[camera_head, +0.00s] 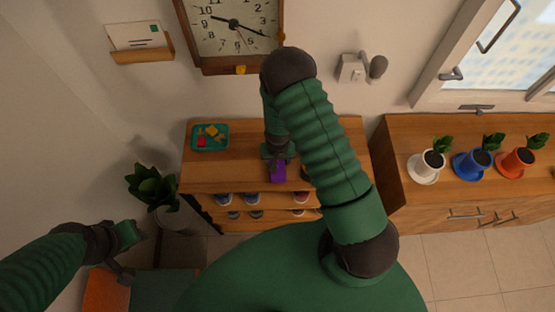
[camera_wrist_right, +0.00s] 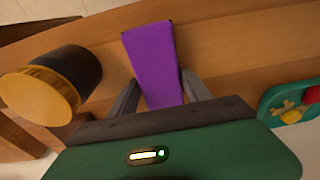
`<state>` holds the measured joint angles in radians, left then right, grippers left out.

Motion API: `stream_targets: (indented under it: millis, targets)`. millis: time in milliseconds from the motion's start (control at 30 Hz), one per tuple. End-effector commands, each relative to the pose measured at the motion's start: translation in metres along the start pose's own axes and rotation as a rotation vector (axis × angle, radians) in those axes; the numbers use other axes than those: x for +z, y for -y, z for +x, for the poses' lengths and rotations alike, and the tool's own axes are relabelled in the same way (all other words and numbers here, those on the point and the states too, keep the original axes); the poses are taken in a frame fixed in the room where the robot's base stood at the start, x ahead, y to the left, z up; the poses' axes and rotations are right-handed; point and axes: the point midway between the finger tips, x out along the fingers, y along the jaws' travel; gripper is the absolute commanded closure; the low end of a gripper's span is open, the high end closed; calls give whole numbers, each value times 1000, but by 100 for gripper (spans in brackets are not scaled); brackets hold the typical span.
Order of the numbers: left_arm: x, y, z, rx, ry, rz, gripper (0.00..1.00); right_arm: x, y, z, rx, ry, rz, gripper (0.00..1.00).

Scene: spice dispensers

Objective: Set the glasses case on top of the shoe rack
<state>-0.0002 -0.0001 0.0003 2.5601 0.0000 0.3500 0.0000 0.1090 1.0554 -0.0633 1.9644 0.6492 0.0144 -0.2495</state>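The purple glasses case (camera_head: 278,173) is at the front part of the wooden shoe rack's top (camera_head: 225,172). In the right wrist view the case (camera_wrist_right: 153,62) lies between the two grey fingers, which appear to touch its sides. My right gripper (camera_head: 278,158) reaches down over the rack top, shut on the case. I cannot tell whether the case rests on the wood or is just above it. My left gripper (camera_head: 127,255) is low at the left, away from the rack; its fingers are unclear.
A teal tray (camera_head: 210,147) with small items sits at the rack's back left. A dark jar with a golden lid (camera_wrist_right: 45,92) stands beside the case. Shoes (camera_head: 254,197) fill lower shelves. A plant (camera_head: 153,187) stands left; a cabinet (camera_head: 430,202) with pots is right.

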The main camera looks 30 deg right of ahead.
Motion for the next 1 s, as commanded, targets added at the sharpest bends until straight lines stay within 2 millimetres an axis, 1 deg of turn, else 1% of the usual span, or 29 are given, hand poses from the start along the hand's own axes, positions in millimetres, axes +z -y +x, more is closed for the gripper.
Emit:
stream_targets:
  millis: [33, 100, 367, 467, 567, 800, 900, 1000]
  targets:
    - [0, 0, 0, 0, 0, 0, 64, 0, 0, 1, 1, 1, 0, 33]
    - [0, 0, 0, 0, 0, 0, 64, 1, 0, 0, 1, 0, 0, 26]
    - [0, 0, 0, 0, 0, -1, 64, 1, 0, 0, 0, 0, 0, 26]
    - [0, 0, 1, 0, 0, -1, 64, 0, 0, -6, 0, -2, -1, 26]
    - [1, 0, 3, 0, 0, 0, 64, -1, 0, -24, -1, -5, -3, 26]
    - [1, 0, 5, 0, 0, 0, 64, 0, 1, -87, -1, -5, -4, 26]
    - [1, 0, 4, 0, 0, 0, 64, 0, 0, -106, -1, -3, -3, 26]
    - [1, 0, 4, 0, 0, -1, 64, 0, 1, -117, -1, -1, -3, 26]
